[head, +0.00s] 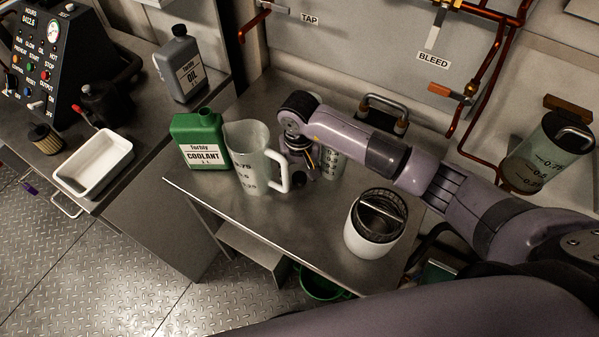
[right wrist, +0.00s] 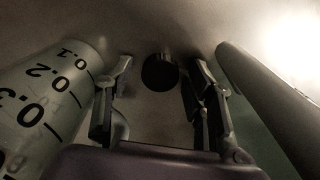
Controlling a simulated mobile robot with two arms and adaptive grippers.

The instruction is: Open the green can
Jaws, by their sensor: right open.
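The green coolant can (head: 199,143) stands upright at the back left of the metal bench, left of the clear measuring jug. No dark cap shows on its top. My right gripper (head: 302,172) points down behind the jug's handle, to the right of the can and apart from it. In the right wrist view the right gripper (right wrist: 162,68) is open, with a small dark round piece (right wrist: 160,72) between and beyond its fingers. That piece looks like a cap on the bench, but I cannot tell for sure. My left gripper is not in view.
The measuring jug (head: 254,158) stands between the can and my right gripper. A graduated cylinder (head: 333,160) is close on the gripper's other side. A white container with a dark basket (head: 371,235) stands front right. The oil can (head: 181,67) and white tray (head: 92,164) are left.

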